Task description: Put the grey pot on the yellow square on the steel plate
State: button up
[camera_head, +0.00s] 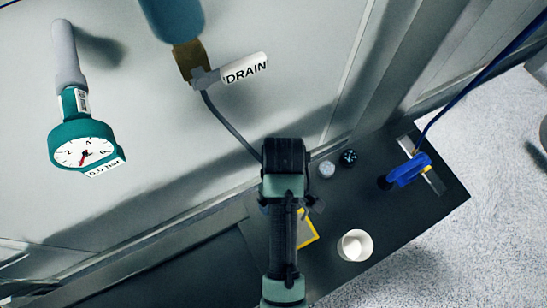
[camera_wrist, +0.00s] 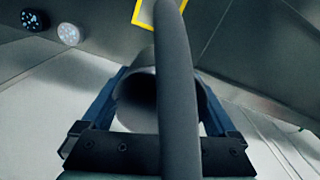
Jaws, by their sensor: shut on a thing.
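My gripper (camera_wrist: 160,78) is shut on the grey pot (camera_wrist: 131,92), seen between its two blue fingers in the wrist view, with a dark round opening. A long grey hose crosses close in front of the wrist camera and hides part of the pot. The yellow square outline (camera_wrist: 137,10) shows beyond the pot at the top of the wrist view. In the head view, the square (camera_head: 308,240) lies on the steel plate (camera_head: 258,228), partly hidden by my arm. My arm also hides the pot there. I cannot tell the pot's height above the plate.
A white cup (camera_head: 355,245) stands right of the square. A pale round piece (camera_head: 327,169) and a black one (camera_head: 349,157) lie behind it. A blue tool (camera_head: 408,170) with a cable is farther right. The drain hose (camera_head: 228,122) hangs down to my arm. A gauge (camera_head: 82,148) is at left.

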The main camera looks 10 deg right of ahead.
jog(key=s+d+f+n, duration=0.5)
jog(key=n, duration=0.5)
jog(key=f, duration=0.3)
jog(key=f+b, duration=0.1)
jog(key=f, duration=0.3)
jog(key=f+b, duration=0.1)
jog(key=f, duration=0.2)
jog(key=shift+s+a+f, duration=0.1)
jog(key=shift+s+f, duration=0.15)
jog(key=shift+f, duration=0.2)
jog(key=o, duration=1)
jog(key=shift+r, duration=0.15)
